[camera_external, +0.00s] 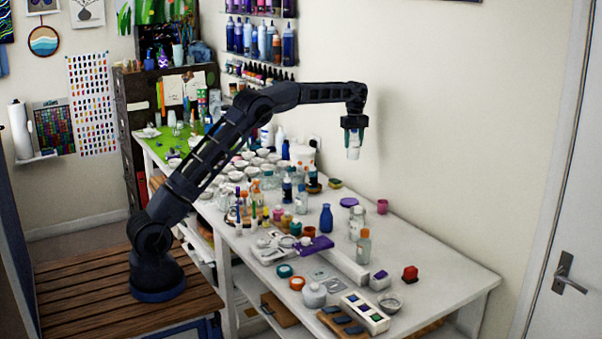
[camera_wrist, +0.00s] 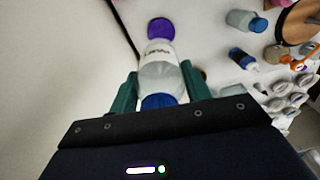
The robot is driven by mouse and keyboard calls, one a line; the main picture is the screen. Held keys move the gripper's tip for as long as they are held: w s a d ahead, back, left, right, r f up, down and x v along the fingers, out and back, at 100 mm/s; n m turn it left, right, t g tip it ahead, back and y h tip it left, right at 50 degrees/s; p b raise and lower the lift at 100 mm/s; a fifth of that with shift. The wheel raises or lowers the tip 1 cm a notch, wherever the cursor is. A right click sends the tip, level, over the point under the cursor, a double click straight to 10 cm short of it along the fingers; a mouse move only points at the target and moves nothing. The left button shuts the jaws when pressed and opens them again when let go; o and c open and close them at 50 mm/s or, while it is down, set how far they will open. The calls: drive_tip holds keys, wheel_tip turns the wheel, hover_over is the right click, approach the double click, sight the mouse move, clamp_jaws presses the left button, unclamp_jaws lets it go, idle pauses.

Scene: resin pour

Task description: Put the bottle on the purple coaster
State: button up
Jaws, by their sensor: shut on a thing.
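My gripper (camera_external: 354,122) is high above the table, pointing down, shut on a clear bottle (camera_external: 353,151). In the wrist view the bottle (camera_wrist: 160,72) lies between the two green fingers of my gripper (camera_wrist: 159,82); it has a white label and a blue cap. It hangs upright in the air in the external view. The purple coaster (camera_external: 349,202) is a flat round disc on the white table, well below the bottle and near the wall. In the wrist view the coaster (camera_wrist: 160,28) shows just beyond the bottle's far end, partly covered by it.
Many cups and bottles crowd the table's left part. The table's right end (camera_external: 450,270) is clear. The wall runs close behind.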

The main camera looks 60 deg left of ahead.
drive_tip(key=shift+a, duration=0.55)
drive_tip(key=shift+a+f, duration=0.15)
drive_tip(key=shift+f, duration=0.15)
wheel_tip(320, 180, down, 19)
drive_tip(key=shift+f, duration=0.15)
drive_tip(key=shift+f, duration=0.15)
drive_tip(key=o, duration=1.1)
